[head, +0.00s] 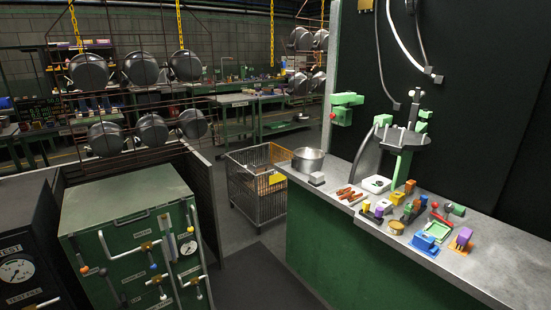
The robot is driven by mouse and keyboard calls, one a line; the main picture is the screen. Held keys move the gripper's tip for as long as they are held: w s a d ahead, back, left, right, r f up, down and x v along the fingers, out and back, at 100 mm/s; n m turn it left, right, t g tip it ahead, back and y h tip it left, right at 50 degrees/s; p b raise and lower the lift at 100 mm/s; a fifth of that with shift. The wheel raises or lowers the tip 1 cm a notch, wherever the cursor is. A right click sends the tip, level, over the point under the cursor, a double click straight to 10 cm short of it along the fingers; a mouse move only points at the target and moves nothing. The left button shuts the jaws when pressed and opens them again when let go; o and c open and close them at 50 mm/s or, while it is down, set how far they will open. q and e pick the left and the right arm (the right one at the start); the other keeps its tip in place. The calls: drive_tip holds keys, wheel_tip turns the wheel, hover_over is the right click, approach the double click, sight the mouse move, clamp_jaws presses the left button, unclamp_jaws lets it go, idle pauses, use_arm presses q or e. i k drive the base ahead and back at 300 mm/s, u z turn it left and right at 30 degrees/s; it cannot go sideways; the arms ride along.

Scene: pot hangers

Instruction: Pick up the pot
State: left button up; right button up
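Other dark metal pots hang on a wire rack at the left, in an upper row (89,71) and a lower row (105,139). More pots hang on a second rack further back (301,39). Neither of my grippers is in view.
Coloured blocks and small tools (384,206) and a green fixture with a round plate (402,138) occupy the counter. A wire cart (258,184) stands left of it. A green test cabinet (130,232) stands at the front left. The floor between is clear.

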sight(305, 160)
drive_tip(key=z, duration=0.65)
drive_tip(key=i, duration=1.75)
drive_tip(key=z, duration=0.7)
